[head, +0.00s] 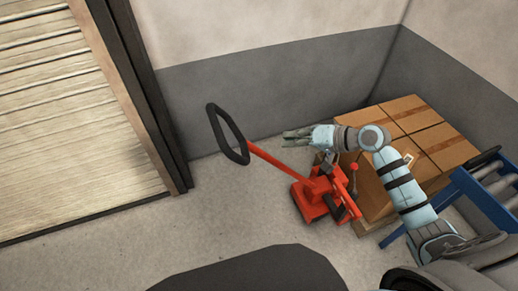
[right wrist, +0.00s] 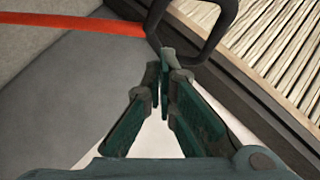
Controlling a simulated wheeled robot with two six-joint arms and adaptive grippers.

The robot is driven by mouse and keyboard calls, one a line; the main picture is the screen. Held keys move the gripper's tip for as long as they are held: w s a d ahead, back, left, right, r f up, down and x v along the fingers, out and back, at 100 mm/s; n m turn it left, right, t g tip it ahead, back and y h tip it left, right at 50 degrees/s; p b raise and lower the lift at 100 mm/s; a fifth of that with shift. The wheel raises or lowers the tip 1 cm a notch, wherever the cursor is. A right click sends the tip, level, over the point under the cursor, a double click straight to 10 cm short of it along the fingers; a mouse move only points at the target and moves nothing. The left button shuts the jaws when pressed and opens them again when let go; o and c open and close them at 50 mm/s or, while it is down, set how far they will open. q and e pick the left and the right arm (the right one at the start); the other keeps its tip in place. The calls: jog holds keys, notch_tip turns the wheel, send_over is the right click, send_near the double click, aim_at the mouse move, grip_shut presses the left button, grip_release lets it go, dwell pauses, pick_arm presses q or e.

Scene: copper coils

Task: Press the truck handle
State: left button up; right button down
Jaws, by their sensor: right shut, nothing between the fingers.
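The red pallet truck (head: 316,195) stands on the floor, with its red shaft (head: 281,164) tilted up to the left. The shaft ends in a black loop handle (head: 227,133). My right gripper (head: 285,137) is shut and empty, to the right of the handle, with a visible gap between them in the head view. In the right wrist view the handle (right wrist: 211,48) shows just beyond the fingertips (right wrist: 162,62), and the red shaft (right wrist: 75,25) runs off to the left. My left gripper is not in view.
Cardboard boxes (head: 434,150) sit on a pallet behind the truck, in the corner. A blue cart frame (head: 478,197) stands at the right. A wooden slatted door (head: 60,130) with a dark frame is at the left. The floor (head: 150,245) left of the truck is clear.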

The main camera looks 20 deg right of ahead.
aim_at(246, 150)
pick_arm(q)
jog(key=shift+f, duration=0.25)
pick_arm(e)
jog(key=shift+w+a+f, duration=0.8)
jog(key=shift+a+f, duration=0.4)
jog(key=shift+a, duration=0.1)
jog(key=shift+w+a+f, duration=0.8)
jog(key=shift+a+f, duration=0.45)
jog(key=shift+a, duration=0.1)
jog(key=shift+w+a+f, duration=0.8)
jog(key=shift+a+f, duration=0.4)
jog(key=shift+a, duration=0.1)
